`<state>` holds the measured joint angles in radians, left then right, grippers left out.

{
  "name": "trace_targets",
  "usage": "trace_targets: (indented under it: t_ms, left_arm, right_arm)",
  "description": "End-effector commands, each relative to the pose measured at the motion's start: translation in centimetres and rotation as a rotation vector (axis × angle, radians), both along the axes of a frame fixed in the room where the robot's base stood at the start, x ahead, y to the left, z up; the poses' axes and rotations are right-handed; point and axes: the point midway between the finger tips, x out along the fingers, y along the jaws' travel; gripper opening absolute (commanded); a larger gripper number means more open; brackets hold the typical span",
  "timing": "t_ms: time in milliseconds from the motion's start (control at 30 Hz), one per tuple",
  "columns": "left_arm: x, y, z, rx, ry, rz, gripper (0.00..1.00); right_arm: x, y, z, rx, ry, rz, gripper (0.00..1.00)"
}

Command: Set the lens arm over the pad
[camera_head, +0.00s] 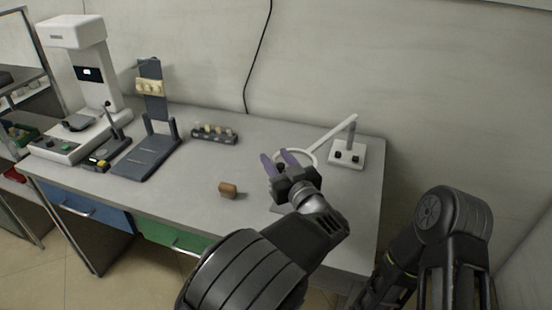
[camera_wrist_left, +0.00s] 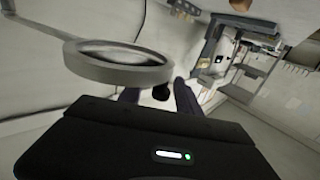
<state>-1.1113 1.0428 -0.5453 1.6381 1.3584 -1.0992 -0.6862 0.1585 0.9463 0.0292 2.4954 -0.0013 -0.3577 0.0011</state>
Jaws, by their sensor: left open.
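The lens arm (camera_head: 332,135) is a thin white bar running left and down from a white base (camera_head: 347,152) to a ring-shaped lens (camera_head: 307,151). In the left wrist view the lens ring (camera_wrist_left: 120,76) is large and close, above and left of the gripper body. My left gripper (camera_head: 279,160) is open, with its purple fingers at the left side of the ring. Its fingers also show in the left wrist view (camera_wrist_left: 158,95); I see nothing clearly held, and cannot tell whether they touch the ring. A grey edge (camera_head: 277,208) below the gripper may be the pad, mostly hidden.
A rack with several small items (camera_head: 214,134), a dark stand (camera_head: 150,150) and a white instrument (camera_head: 85,75) stand further left. The table (camera_head: 190,185) is clear around the block.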

Motion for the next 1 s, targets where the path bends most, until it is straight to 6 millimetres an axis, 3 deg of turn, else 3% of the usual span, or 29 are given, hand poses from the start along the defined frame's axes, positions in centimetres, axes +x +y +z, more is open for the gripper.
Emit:
trace_targets:
  t_ms: [500, 1000]
  left_arm:
    - [-6.5, -2.6, 0.0, 0.000, 0.000, -0.002, 0.40]
    - [-6.8, -2.7, 0.0, 0.000, 0.000, -0.001, 0.40]
  right_arm:
    - [0.0, 0.0, -1.0, 0.000, -0.001, 0.000, 0.45]
    - [0.0, 0.0, -1.0, 0.000, -0.001, 0.000, 0.45]
